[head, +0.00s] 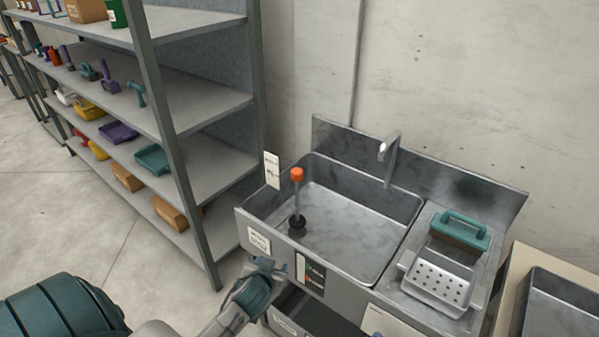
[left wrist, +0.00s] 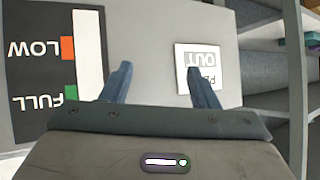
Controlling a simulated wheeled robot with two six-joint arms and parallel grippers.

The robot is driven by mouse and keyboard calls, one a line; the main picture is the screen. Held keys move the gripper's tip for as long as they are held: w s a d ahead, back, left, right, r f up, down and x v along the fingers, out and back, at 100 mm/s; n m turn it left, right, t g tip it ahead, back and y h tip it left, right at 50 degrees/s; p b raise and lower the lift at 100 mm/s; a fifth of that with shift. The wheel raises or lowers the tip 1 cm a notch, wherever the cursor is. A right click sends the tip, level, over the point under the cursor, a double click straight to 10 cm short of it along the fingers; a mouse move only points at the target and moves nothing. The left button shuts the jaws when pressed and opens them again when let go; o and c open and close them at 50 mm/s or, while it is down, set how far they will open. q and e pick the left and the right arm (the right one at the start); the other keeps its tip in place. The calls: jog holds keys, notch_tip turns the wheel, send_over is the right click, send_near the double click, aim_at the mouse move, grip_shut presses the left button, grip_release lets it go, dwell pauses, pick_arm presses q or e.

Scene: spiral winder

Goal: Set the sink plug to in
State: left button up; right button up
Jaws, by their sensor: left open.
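The sink plug is a black stopper (head: 297,226) on a grey stem with an orange knob (head: 297,174). It stands upright inside the left part of the metal sink basin (head: 345,222); I cannot tell whether it is seated. My left gripper (head: 268,277) is in front of the sink's front panel, below and left of the knob, apart from the plug. In the left wrist view its two fingers (left wrist: 154,85) are spread with nothing between them, facing the panel and a white label (left wrist: 198,68) with upside-down text reading OUT. My right gripper is not in view.
A faucet (head: 390,158) rises behind the basin. A perforated tray (head: 437,281) and a teal-handled item (head: 459,230) sit at right. A LOW/FULL gauge (head: 310,272) is on the front panel. A shelf rack (head: 185,170) stands left. Space above the basin is open.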

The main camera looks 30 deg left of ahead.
pick_arm(q)
notch_tip(320, 180, up, 9)
jog(key=t, duration=0.7)
send_near(300, 169)
jog(key=a+f, duration=0.1)
jog(key=p+x, duration=0.4)
jog(key=x, duration=0.6)
jog(key=shift+w, duration=0.4)
jog(key=shift+w+f+h, duration=0.1)
jog(key=shift+w+h, duration=0.1)
jog(key=shift+h, duration=0.1)
